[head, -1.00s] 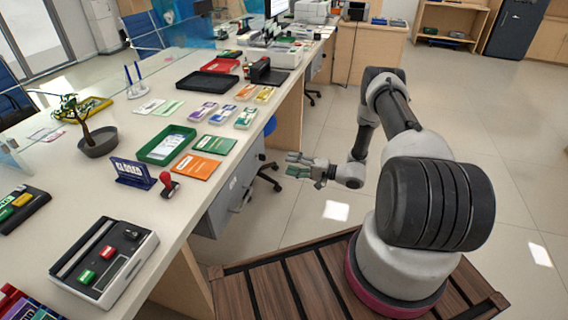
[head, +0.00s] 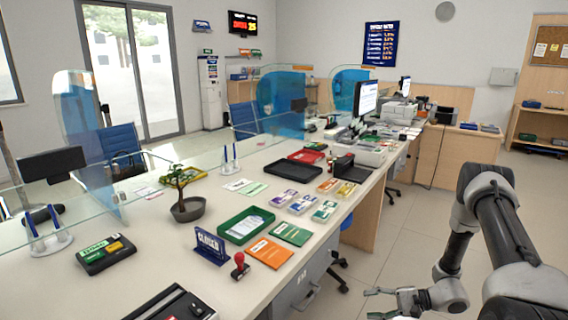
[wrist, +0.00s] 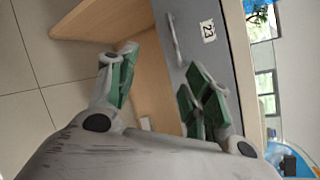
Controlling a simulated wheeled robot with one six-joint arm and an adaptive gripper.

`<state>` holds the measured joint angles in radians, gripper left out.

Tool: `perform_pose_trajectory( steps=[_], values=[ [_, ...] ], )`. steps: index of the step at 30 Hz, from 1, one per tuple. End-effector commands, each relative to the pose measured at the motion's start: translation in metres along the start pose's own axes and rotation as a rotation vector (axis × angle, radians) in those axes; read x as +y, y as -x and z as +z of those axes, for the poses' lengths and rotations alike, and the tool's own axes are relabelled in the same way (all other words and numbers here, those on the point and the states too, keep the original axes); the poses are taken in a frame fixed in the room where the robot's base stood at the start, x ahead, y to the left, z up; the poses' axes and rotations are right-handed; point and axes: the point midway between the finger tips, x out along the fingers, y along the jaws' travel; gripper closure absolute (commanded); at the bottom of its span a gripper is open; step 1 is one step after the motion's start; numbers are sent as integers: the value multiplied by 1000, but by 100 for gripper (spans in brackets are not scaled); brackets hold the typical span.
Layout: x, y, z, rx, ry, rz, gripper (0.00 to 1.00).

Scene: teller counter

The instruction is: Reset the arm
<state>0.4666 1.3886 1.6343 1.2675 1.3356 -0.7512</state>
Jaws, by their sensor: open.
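My gripper (head: 392,301) shows at the bottom of the head view, to the right of the counter and off its edge, over the floor side. In the wrist view my gripper (wrist: 158,88) has its green-padded fingers spread apart, with nothing between them. Past the fingers, the wrist view shows the grey drawer front (wrist: 190,40) with a white number label and a handle. My arm is bent, on the right of the head view.
The counter (head: 215,282) carries a green tray (head: 262,228), a red stamp (head: 239,266), a closed sign (head: 210,246), cards, a black tray (head: 293,172) and a potted plant (head: 187,209). Grey drawers (head: 303,287) stand below its edge.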

Motion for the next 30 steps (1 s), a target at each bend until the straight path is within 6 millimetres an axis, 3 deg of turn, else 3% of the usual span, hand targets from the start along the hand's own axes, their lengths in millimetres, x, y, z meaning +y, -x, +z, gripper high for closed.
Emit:
perform_pose_trajectory(
  steps=[5,14,21,30],
  values=[
    [-14,33,57,-61,-65,229,50],
    [-62,112,163,-22,-15,674,50],
    [-102,172,241,121,151,956,50],
    [-140,224,328,338,468,1177,50]
  ],
)
